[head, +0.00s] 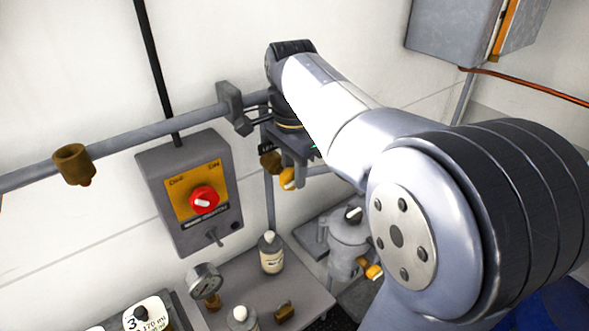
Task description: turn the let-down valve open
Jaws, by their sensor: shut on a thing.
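The let-down valve is mostly hidden at my gripper, at the pipe's right end below my wrist. Its brown body (270,161) and a yellow-orange handle (287,179) show, beside a small dark label partly covered and starting with "LE". My gripper (293,170) reaches down from the wrist and is shut on the yellow-orange handle. The fingertips are small and partly covered, so the exact grip and the handle's angle are hard to tell.
A grey switch box (190,190) with a red knob hangs on the wall. A gauge (205,281), a bottle (271,252) and a padlock-like brass piece (285,312) are on the bench below. A grey vessel (347,240) stands under my arm. A cabinet (455,35) is upper right.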

